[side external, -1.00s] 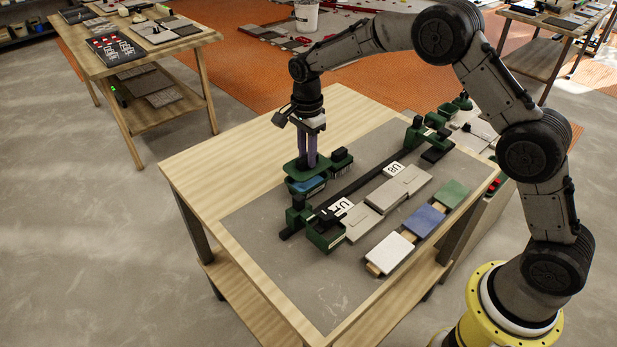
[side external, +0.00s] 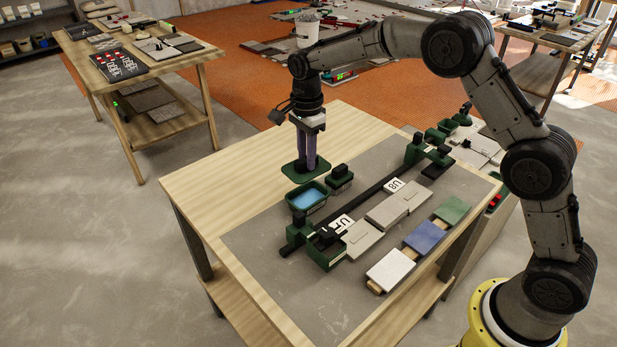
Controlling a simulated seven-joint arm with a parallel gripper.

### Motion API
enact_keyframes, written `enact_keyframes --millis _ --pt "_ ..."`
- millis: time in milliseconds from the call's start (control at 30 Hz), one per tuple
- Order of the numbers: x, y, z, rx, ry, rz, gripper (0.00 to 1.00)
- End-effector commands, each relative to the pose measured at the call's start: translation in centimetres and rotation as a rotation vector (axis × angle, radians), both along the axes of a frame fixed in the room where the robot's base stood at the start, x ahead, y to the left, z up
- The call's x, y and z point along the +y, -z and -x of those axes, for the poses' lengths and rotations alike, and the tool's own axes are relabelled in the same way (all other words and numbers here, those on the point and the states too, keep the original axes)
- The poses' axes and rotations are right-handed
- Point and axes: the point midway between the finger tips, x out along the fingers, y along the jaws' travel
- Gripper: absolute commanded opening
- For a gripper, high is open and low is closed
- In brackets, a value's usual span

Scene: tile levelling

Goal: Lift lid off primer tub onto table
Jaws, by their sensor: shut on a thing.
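The primer tub (side external: 307,197) is a small green box on the near-left part of the grey mat, with blue primer showing inside its open top. The green lid (side external: 304,168) is off the tub, just behind it in the picture, over the bare wood or mat edge. My gripper (side external: 305,166) points straight down and is shut on the lid from above. The fingertips and the grip point are too small to see clearly. I cannot tell whether the lid touches the table or hangs slightly above it.
A small green block with a dark top (side external: 340,179) stands right of the tub and lid. A dark rail (side external: 357,201) with green end clamps crosses the mat (side external: 290,285). Grey, white, blue and green tiles lie in front. Bare wood (side external: 222,190) is free at the left.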

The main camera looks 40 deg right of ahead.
Motion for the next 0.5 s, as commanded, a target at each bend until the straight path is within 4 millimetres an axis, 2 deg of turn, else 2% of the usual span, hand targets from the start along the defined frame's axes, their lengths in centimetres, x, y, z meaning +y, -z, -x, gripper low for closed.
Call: enact_keyframes --millis 133,333,500 --pt "3.5 0.8 -0.7 -0.006 0.034 -0.002 0.0" --pt "9.2 2.1 -0.5 -0.002 -0.003 -0.002 0.0" --pt "11.9 2.9 0.1 0.007 -0.05 0.0 0.0"
